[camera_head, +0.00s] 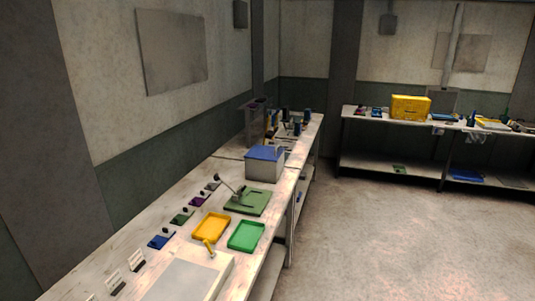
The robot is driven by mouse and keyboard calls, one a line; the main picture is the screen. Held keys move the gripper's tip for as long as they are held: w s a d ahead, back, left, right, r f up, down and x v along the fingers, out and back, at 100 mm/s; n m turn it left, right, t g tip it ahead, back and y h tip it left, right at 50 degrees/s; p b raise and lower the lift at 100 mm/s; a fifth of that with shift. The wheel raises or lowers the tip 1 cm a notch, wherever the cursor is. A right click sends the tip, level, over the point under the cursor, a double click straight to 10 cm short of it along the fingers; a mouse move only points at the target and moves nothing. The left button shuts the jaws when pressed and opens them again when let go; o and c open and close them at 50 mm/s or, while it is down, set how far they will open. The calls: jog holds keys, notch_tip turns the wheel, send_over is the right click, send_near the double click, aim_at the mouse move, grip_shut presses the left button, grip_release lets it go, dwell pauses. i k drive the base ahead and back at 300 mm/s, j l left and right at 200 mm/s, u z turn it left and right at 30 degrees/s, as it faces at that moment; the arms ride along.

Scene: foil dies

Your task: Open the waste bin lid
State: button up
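A light grey box (262,171) with a flat blue top (265,153) stands on the left workbench, past the green board. It looks like a bin with its lid shut, but I cannot tell for sure that it is the waste bin. No other clear bin shows. My gripper is not in view, so I cannot see whether it is open or shut. The box is some way off from the camera.
The left workbench (190,246) holds a yellow tray (211,227), a green tray (246,237), a green board (247,203) with a lever, and small coloured pieces. A yellow box (410,107) stands on the back bench. The floor (400,240) at right is clear.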

aim_at(263, 153)
jog(key=i+l+z, duration=0.1)
jog(key=i+z, duration=0.3)
jog(key=i, duration=2.05)
jog(key=i+l, duration=0.1)
jog(key=i, duration=1.3)
jog(key=i+u, duration=0.3)
jog(key=i, duration=0.25)
jog(key=i+l+u, duration=0.25)
jog(key=i, duration=0.25)
